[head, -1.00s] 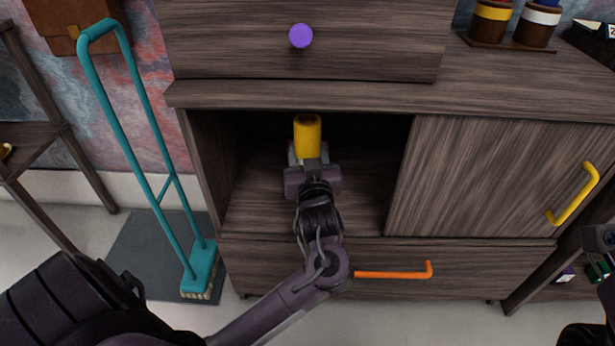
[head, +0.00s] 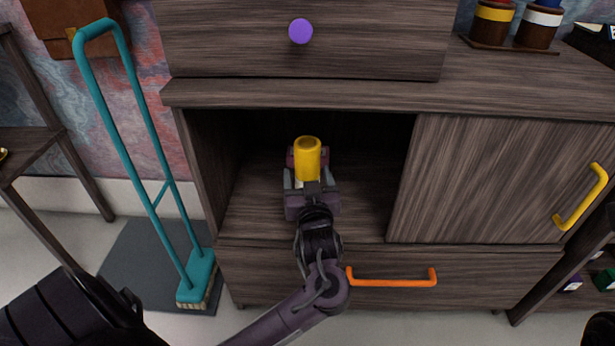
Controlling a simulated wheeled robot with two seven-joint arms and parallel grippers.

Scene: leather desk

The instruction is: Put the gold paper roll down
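The gold paper roll (head: 307,163) is a yellow-gold cylinder with a hollow top. It stands upright inside the open cabinet compartment (head: 252,205), over the shelf floor. My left gripper (head: 307,160) reaches in from the front with one finger on each side of the roll. The fingers look spread, with the roll between them. The roll's bottom is partly hidden by the gripper, so its contact with the shelf is hard to see. My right gripper is out of view.
A sliding door with a yellow handle (head: 581,199) covers the cabinet's right half. The cabinet's side wall and top edge frame the opening. Below is a drawer with an orange handle (head: 392,282). A teal broom (head: 197,277) stands left. Shelf floor is free on both sides.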

